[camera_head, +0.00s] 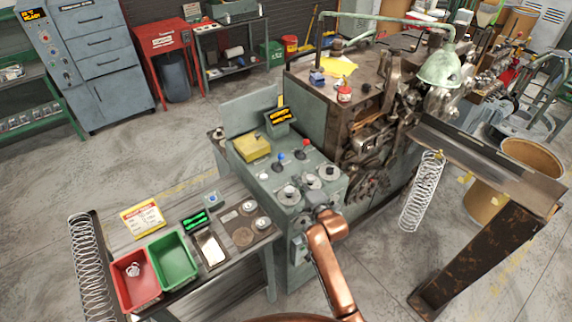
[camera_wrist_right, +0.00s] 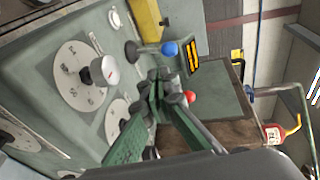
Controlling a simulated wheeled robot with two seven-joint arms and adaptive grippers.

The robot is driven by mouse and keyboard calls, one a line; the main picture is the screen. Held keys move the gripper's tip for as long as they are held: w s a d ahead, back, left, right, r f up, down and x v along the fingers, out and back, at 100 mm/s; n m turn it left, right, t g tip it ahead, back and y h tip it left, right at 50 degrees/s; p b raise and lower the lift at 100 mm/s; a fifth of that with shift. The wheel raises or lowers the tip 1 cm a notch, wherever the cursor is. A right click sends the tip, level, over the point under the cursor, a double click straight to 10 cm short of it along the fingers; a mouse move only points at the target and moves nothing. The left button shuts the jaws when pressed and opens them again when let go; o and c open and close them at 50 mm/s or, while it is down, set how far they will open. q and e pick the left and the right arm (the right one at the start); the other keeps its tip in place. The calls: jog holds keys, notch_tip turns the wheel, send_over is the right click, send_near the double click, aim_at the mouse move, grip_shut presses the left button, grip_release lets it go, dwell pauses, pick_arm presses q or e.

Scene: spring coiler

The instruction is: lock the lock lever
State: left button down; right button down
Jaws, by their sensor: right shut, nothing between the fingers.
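The green-grey control cabinet (camera_head: 262,180) stands in the middle of the head view. On its sloping top are a lever with a blue knob (camera_head: 281,156) and a lever with a red knob (camera_head: 305,143); I cannot tell which is the lock lever. My right gripper (camera_head: 318,206) is over the front of this top, near the dials. In the right wrist view, its green fingers (camera_wrist_right: 158,78) are shut and empty. The blue knob (camera_wrist_right: 170,48) shows just past the fingertips and the red knob (camera_wrist_right: 190,97) beside them, partly covered. My left gripper is out of view.
Round dials (camera_wrist_right: 82,76) sit close to my right gripper. A yellow box (camera_head: 252,147) and a small display (camera_head: 279,115) stand farther back on the cabinet. A bench with red (camera_head: 117,294) and green (camera_head: 158,273) bins is at left. A spring (camera_head: 423,190) hangs at right.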

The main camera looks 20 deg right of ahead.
jog(key=p, duration=0.1)
send_near(280, 160)
jog(key=w, duration=0.2)
jog(key=w+r, duration=0.1)
jog(key=w, duration=0.1)
jog(key=shift+w+a, duration=0.25)
